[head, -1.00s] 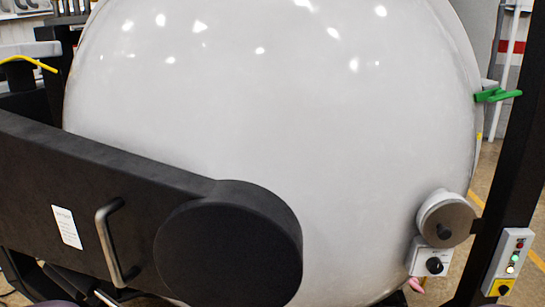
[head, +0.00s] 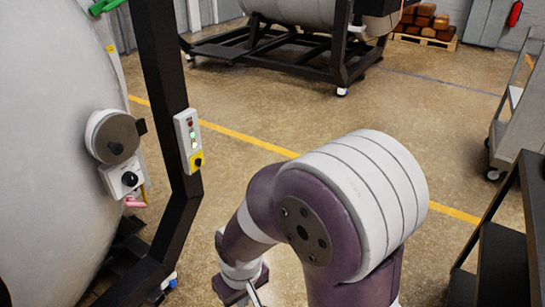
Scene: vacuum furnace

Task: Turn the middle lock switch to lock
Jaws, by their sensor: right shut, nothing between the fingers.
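A white switch box with a round black knob (head: 130,179) sits at the right edge of the large pale furnace door (head: 45,150), at left in the head view. I take it for the middle lock switch; its lock marking is too small to read. A grey-faced round cylinder (head: 116,138) is just above it. My right gripper (head: 254,296) is low at the bottom edge, partly cut off, shut and empty. It is apart from the switch, below and to its right. My left gripper is not in view.
A black post (head: 163,80) stands right of the switch, carrying a panel (head: 188,140) with lights and a yellow-backed knob. A green handle (head: 104,6) is above. A cart (head: 520,110) and black shelf (head: 500,260) stand at right. Open floor lies between.

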